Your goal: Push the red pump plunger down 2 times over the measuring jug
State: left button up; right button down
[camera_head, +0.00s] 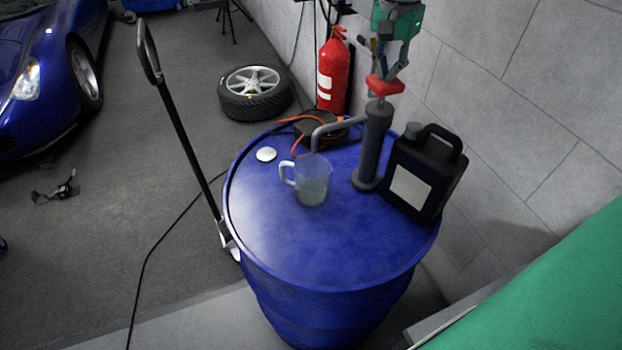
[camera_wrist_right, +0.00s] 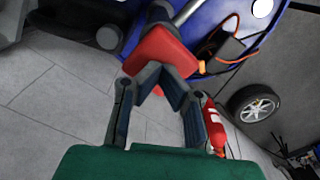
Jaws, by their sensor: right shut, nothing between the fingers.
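The pump (camera_head: 373,150) is a dark upright cylinder on top of the blue drum (camera_head: 270,235). Its red plunger (camera_head: 386,87) sits just above the cylinder, and the red head also fills the upper middle of the wrist view (camera_wrist_right: 160,58). The grey spout (camera_head: 338,124) reaches left, its end over or close to the clear measuring jug (camera_head: 313,186). The jug's lower part looks cloudy; I cannot tell how much liquid is in it. My right gripper (camera_head: 384,73) is shut and empty, its fingertips at the plunger's top; contact is unclear. My left gripper is out of view.
A black canister (camera_head: 424,172) stands close right of the pump. Orange cable and a dark device (camera_head: 322,124) lie behind the jug, a white disc (camera_head: 266,154) to its left. The drum's front top is clear.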

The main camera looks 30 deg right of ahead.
jog(key=shift+f, duration=1.15)
jog(key=shift+s+f+b, duration=0.1)
jog(key=shift+f+b, duration=0.25)
jog(key=shift+f, duration=0.55)
jog(key=shift+r+p, duration=0.9)
jog(key=shift+r, duration=3.35)
notch_tip(320, 180, up, 6)
jog(key=shift+f, duration=0.1)
